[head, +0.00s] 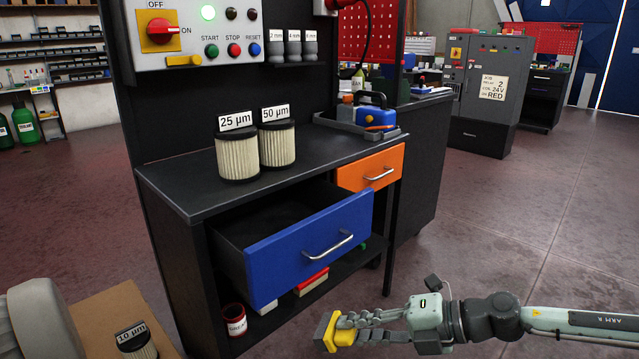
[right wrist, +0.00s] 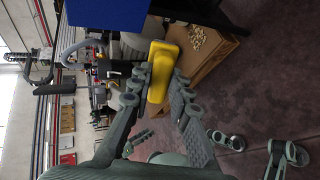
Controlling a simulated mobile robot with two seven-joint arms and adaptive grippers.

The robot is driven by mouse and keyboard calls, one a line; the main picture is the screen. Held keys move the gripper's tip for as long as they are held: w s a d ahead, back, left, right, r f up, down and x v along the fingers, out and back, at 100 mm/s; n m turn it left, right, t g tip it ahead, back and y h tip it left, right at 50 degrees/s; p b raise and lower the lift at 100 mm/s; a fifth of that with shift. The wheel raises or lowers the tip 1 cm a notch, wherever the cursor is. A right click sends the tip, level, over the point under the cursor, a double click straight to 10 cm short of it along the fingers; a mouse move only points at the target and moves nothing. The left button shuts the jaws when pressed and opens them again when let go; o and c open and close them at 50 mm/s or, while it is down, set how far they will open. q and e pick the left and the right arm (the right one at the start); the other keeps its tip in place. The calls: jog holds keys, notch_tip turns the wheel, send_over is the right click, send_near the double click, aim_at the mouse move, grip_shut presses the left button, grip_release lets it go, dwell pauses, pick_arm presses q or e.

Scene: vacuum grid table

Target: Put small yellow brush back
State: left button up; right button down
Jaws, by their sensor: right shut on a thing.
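The orange drawer (head: 370,167) is shut.
Two filters, 25 µm (head: 237,157) and 50 µm (head: 277,147), and a grey tray (head: 340,127) with a blue tool stand on the bench top (head: 190,184). A grease can (head: 234,319) stands on the lower shelf. The right floor is clear.

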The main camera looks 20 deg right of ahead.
jog(key=s+d+n+g, duration=0.5)
jog(key=d+n+g, duration=0.2)
jog(key=d, duration=0.1)
jog(key=shift+s+r+g, duration=0.25)
jog(key=shift+s+g, duration=0.15)
